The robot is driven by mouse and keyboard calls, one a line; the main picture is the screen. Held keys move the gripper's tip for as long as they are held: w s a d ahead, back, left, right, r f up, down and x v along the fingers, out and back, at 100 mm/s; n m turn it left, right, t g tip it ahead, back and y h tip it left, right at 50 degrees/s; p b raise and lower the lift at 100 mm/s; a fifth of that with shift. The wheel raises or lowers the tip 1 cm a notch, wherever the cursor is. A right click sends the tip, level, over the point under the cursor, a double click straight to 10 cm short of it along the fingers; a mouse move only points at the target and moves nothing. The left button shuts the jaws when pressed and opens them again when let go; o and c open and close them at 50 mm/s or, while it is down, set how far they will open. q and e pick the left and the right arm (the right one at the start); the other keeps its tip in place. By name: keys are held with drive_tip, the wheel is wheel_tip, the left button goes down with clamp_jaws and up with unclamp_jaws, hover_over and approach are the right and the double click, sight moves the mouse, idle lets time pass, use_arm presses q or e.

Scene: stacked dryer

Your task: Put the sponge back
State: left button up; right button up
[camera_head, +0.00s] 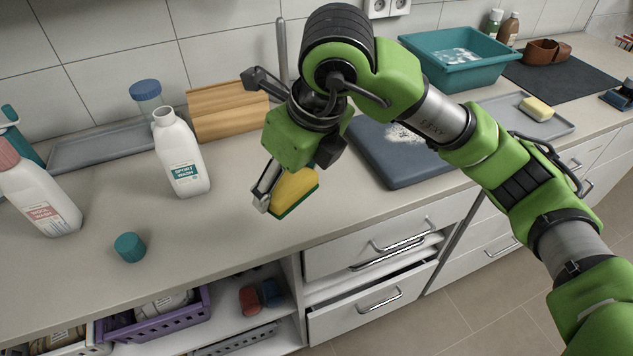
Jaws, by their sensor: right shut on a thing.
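A yellow sponge with a green scouring side (296,196) is held by my right gripper (277,192), over the counter's front part. The gripper is shut on it, and one finger shows along the sponge's left edge; the other finger is mostly hidden. The sponge is tilted, and I cannot tell whether it touches the counter. A grey tray (560,127) at the right bears a pale yellow block (536,108), perhaps soap or another sponge. My left gripper is not in view.
An uncapped white bottle (182,155), a teal cap (130,247) and a pink-capped bottle (38,197) stand left. A dark blue board with foam (390,160) lies right of the gripper. A teal basin (458,65) stands behind. Drawers (370,295) below are partly open.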

drive_tip(key=shift+w+d+m+t, duration=0.2)
drive_tip(key=shift+w+d, duration=0.1)
drive_tip(key=shift+w, duration=0.2)
drive_tip(key=shift+w+d+m+t, duration=0.1)
drive_tip(key=shift+w+d+m, duration=0.15)
drive_tip(key=shift+w, duration=0.2)
drive_tip(key=w+f+p, duration=0.1)
drive_tip(key=w+f, duration=0.1)
drive_tip(key=w, duration=0.2)
drive_tip(key=w+f+p, duration=0.2)
drive_tip(key=w+f, duration=0.1)
drive_tip(key=w, duration=0.1)
drive_tip(key=w+f+p, duration=0.1)
drive_tip(key=w+f, duration=0.2)
drive_tip(key=w, duration=0.1)
drive_tip(key=shift+d+f, duration=0.1)
drive_tip(key=shift+f, duration=0.15)
drive_tip(key=shift+w+f+p, duration=0.35)
drive_tip(key=shift+w+f, duration=0.05)
wheel_tip(320, 180, down, 3)
drive_tip(key=shift+f+p, duration=0.1)
drive_tip(key=shift+p, duration=0.85)
drive_tip(key=shift+w+f+b, duration=0.1)
drive_tip(key=shift+f+b, duration=0.15)
drive_tip(key=shift+b, duration=0.1)
drive_tip(key=o, duration=1)
drive_tip(key=shift+r, duration=0.15)
